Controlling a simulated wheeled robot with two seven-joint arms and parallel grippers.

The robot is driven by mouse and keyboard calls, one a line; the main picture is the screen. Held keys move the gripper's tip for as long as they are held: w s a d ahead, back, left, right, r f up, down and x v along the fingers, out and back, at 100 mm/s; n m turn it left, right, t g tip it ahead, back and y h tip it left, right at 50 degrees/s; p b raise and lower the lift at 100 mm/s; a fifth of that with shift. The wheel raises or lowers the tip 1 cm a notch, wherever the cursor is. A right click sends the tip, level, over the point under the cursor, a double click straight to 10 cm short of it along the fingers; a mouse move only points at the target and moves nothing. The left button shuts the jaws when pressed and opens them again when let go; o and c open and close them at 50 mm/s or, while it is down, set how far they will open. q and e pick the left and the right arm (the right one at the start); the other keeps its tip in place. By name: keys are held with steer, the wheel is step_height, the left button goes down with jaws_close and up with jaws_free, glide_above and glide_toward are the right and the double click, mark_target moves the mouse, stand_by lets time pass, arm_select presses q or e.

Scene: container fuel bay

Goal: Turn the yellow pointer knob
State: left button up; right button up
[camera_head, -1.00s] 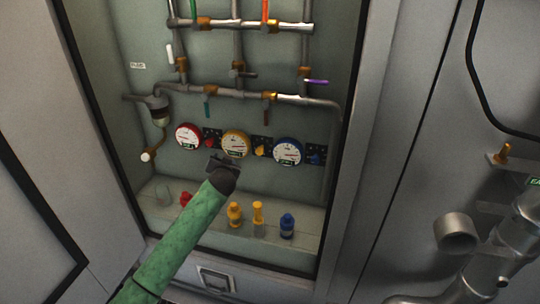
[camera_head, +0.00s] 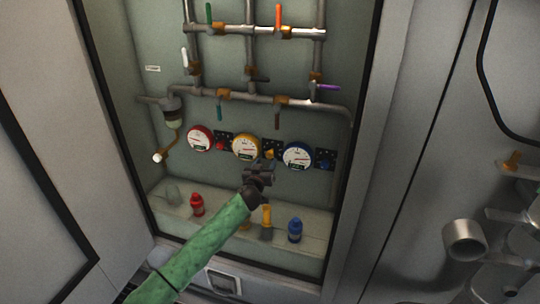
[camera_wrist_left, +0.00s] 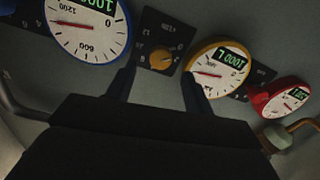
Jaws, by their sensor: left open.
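The yellow pointer knob (camera_head: 268,153) sits on a dark dial plate on the cabinet's back wall, between the yellow-rimmed gauge (camera_head: 246,146) and the blue-rimmed gauge (camera_head: 298,156). My left gripper (camera_head: 260,168) is just below and in front of it, overlapping the plate's lower part in the head view. In the left wrist view the yellow knob (camera_wrist_left: 161,60) shows on its numbered plate, between my two spread, empty fingers (camera_wrist_left: 157,76). A gap to the knob seems to remain; contact is not visible. My right gripper is out of view.
A red-rimmed gauge (camera_head: 200,138) and small red knob (camera_head: 220,146) are left. Pipes with coloured valve levers run above. The shelf below holds a red bottle (camera_head: 197,204), a yellow-topped container (camera_head: 266,217) and a blue bottle (camera_head: 295,230). Cabinet frame edges flank the opening.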

mark_target(269, 156)
arm_select(q)
steer(key=x, duration=0.6)
steer(key=shift+w, duration=0.2)
steer(key=shift+f, duration=0.1)
steer(key=c, duration=1)
